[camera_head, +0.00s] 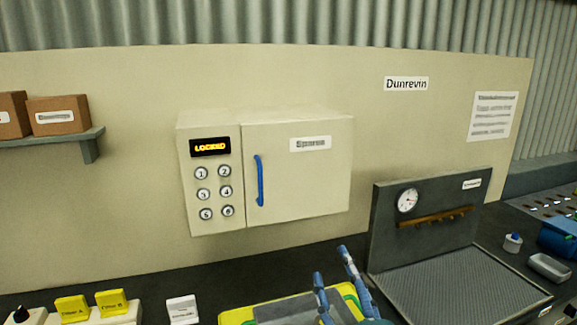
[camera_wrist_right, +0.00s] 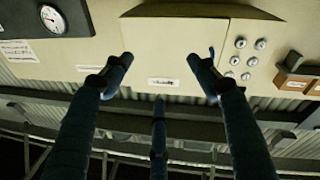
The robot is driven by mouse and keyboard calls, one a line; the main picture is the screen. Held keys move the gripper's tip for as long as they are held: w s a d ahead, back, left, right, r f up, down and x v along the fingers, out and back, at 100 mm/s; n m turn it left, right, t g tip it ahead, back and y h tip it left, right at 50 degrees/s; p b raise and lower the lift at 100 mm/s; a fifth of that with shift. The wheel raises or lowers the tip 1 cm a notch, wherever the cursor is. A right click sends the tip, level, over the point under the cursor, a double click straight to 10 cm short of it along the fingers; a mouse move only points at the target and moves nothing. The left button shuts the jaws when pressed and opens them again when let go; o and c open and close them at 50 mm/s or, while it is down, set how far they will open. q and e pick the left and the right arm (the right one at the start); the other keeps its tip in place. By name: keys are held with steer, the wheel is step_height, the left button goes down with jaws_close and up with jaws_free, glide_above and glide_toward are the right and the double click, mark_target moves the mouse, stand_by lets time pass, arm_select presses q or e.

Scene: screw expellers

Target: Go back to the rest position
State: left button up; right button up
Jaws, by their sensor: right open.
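My right gripper (camera_head: 335,266) is at the bottom middle of the head view, its blue fingers pointing up, below and in front of the cream wall cabinet (camera_head: 325,190). In the right wrist view, which is upside down, the gripper (camera_wrist_right: 160,62) has its fingers spread wide with nothing between them. The cabinet (camera_wrist_right: 165,45) shows beyond the fingers, apart from them. The cabinet door has a blue handle (camera_head: 260,181) and looks closed. Its display (camera_head: 210,147) reads LOCKED above several numbered buttons. My left gripper is not in view.
A yellow-edged tray (camera_head: 236,317) lies on the dark counter by my right gripper. A grey stand with a gauge (camera_head: 407,200) is to the right. Yellow blocks (camera_head: 112,302) and a white card (camera_head: 182,310) are at lower left. A shelf (camera_head: 88,143) holds brown boxes (camera_head: 58,116).

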steer(key=s+d+f+m+g+h, duration=0.1)
steer(key=s+d+f+m+g, duration=0.15)
steer(key=f, duration=0.45)
steer(key=s+d+f+m+g+h, duration=0.1)
steer(key=s+d+f+g, duration=0.25)
steer(key=f, duration=0.45)
steer(key=s+d+f+m+g+h, duration=0.1)
steer(key=s+d+f+g, duration=0.25)
steer(key=f, duration=0.35)
steer(key=s+d+f+g, duration=0.1)
steer(key=s+f+g, duration=0.2)
steer(key=s+f, duration=0.45)
steer(key=s+f+g, duration=0.4)
steer(key=s, duration=0.7)
step_height(320, 180, down, 26)
steer(key=s, duration=0.3)
steer(key=s+d+f+g, duration=0.2)
steer(key=s+d+f, duration=0.1)
steer(key=s+f, duration=1.3)
steer(key=shift+s, duration=0.3)
